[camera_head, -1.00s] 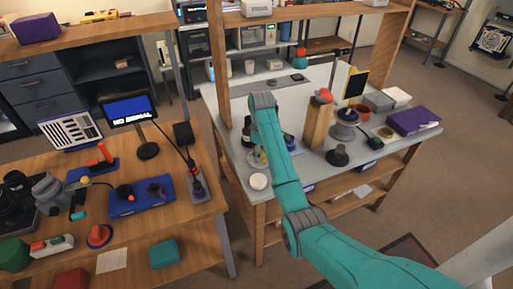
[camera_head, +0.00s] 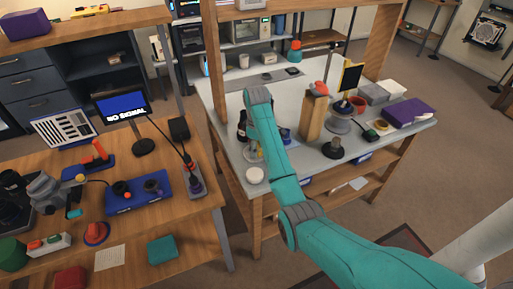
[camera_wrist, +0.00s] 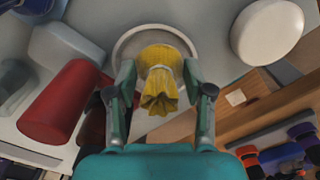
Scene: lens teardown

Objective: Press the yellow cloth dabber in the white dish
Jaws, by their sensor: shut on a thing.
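The yellow cloth dabber (camera_wrist: 160,78) is between the two fingers of my gripper (camera_wrist: 159,84), which is shut on it. The round white dish (camera_wrist: 124,48) lies beyond the dabber in the wrist view, and the dabber overlaps part of it. I cannot tell whether the cloth touches the dish. In the head view my arm hides most of the gripper and the dish near the front left corner of the white-topped bench (camera_head: 309,88).
A round white object (camera_wrist: 268,30) stands right of the dish, near the bench edge. A red cylinder (camera_wrist: 66,102) lies left of my gripper. A dark bottle (camera_head: 242,125) and a wooden block (camera_head: 313,117) stand either side of my arm.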

